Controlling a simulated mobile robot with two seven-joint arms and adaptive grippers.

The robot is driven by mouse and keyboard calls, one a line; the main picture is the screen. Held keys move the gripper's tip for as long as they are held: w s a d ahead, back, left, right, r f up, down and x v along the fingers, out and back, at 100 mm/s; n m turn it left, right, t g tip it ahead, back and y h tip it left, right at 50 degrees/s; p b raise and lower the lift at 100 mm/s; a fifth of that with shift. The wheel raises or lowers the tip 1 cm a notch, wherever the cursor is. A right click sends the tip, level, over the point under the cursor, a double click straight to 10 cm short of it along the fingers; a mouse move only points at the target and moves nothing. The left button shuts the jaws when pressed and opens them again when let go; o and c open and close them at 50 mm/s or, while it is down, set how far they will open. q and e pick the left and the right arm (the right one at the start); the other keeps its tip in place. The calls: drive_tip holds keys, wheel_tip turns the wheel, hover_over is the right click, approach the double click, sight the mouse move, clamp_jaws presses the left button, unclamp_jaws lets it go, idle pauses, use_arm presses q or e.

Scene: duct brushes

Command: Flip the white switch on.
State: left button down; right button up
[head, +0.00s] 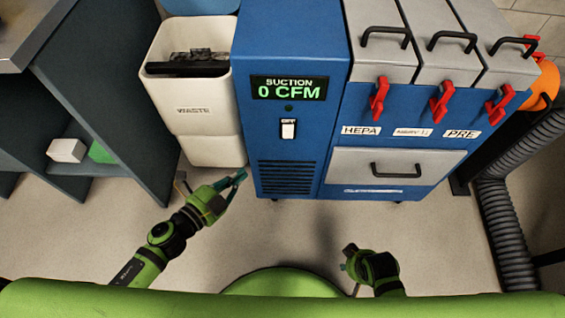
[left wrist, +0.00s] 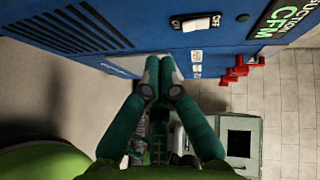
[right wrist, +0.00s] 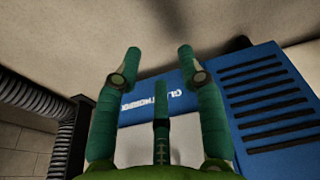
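The white switch (head: 288,128) is a small rocker on the front of a blue suction cabinet (head: 290,50). A plate marked OFF sits at its top, and the display above reads 0 CFM. The switch also shows in the left wrist view (left wrist: 196,24), to the upper right of the fingertips. My left gripper (head: 240,176) is in front of the cabinet, lower and left of the switch, apart from it. Its fingertips (left wrist: 160,66) meet with nothing between them. My right gripper (head: 348,258) is low in front of the cabinet. Its fingers (right wrist: 160,62) are spread and empty.
A white waste bin (head: 190,90) stands left of the cabinet. Red latches (head: 440,102), black handles and a drawer (head: 385,172) are on its right part. A grey hose (head: 500,215) runs along the right. The floor before the cabinet is clear.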

use_arm(q)
drive_tip(key=d+r+m+h, duration=0.1)
drive_tip(key=s+d+r+m+h+b, duration=0.1)
drive_tip(key=m, duration=0.1)
drive_tip(key=s+d+r+m+b, duration=0.1)
drive_tip(key=d, duration=0.1)
drive_tip(key=shift+s+r+g+h, duration=0.15)
drive_tip(key=shift+s+g+h, duration=0.1)
drive_tip(key=shift+g+h, duration=0.15)
use_arm(e)
drive_tip(key=shift+w+r, duration=0.3)
use_arm(q)
approach(288, 131)
drive_tip(key=w+d+f, duration=0.2)
drive_tip(key=w+d, duration=0.1)
drive_tip(key=d, duration=0.3)
drive_tip(key=shift+w+f+b, duration=0.1)
drive_tip(key=shift+w+b, duration=0.15)
drive_tip(key=shift+b, duration=0.05)
use_arm(e)
drive_tip(key=shift+w+a+r, duration=0.1)
drive_tip(key=shift+w+r, duration=0.05)
drive_tip(key=shift+r, duration=0.3)
